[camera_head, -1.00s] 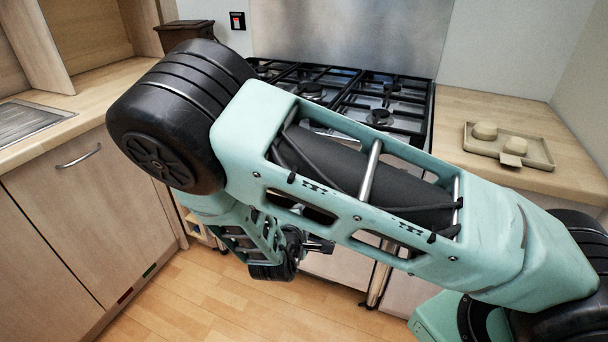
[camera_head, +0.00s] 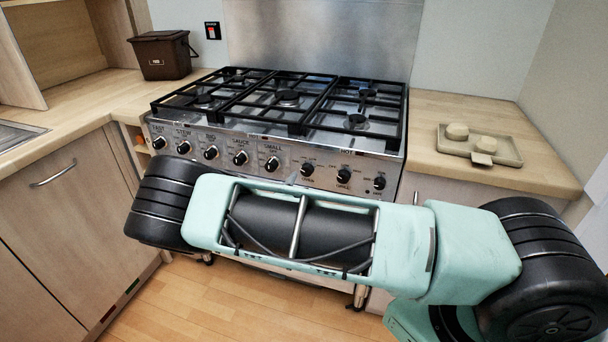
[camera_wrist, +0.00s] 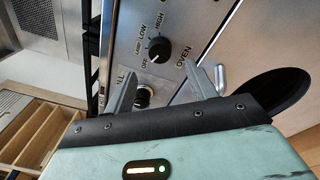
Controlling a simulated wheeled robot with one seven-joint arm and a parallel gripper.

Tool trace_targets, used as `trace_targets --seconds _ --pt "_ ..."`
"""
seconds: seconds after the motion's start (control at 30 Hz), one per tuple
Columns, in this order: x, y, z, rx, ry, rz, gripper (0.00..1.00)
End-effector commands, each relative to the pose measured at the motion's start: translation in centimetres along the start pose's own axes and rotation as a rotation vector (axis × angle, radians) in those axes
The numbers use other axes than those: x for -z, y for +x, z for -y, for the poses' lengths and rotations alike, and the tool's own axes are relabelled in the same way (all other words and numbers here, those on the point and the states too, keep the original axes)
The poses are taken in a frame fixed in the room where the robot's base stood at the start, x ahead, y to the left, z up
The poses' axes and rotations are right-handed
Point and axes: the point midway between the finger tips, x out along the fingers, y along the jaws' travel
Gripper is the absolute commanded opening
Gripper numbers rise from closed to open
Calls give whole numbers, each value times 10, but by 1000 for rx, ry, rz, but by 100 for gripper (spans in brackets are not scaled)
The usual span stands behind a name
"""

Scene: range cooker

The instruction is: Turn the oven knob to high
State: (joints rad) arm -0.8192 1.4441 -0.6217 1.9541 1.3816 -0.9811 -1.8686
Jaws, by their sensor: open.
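The oven knob (camera_wrist: 160,50) is black and round. In the wrist view it sits on the steel panel beside the OVEN label, with OFF, LOW and HIGH printed around it. Its pale mark seems to face the OFF side. In the head view the knob (camera_head: 307,170) is right of centre on the cooker front. My gripper (camera_wrist: 163,72) is open and empty. Its fingertips point toward the panel, and the oven knob shows just beyond the gap between them, apparently not touched. In the head view my arm hides the gripper.
Another knob (camera_wrist: 143,97) shows between the fingers, close to the left one. The cooker's black pan grates (camera_head: 290,98) are above the knob row. A tray (camera_head: 508,153) is on the right counter, and a brown bin (camera_head: 162,58) on the left.

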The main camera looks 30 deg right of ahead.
Motion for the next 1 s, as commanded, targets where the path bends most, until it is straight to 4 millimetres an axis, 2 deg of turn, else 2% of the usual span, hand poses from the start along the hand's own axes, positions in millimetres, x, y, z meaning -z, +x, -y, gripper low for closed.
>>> trace_targets --seconds 0.1,0.3,0.5,0.73,0.77,0.9,1.0 --pt "-1 24 0 1 0 2 56" --pt "0 52 0 1 1 0 56" --pt "0 62 0 1 1 -1 56" --pt "0 63 0 1 1 -1 56" --pt "0 63 0 1 1 -1 54" --pt "0 62 0 1 1 -1 15" --pt "0 62 1 2 1 -1 12"
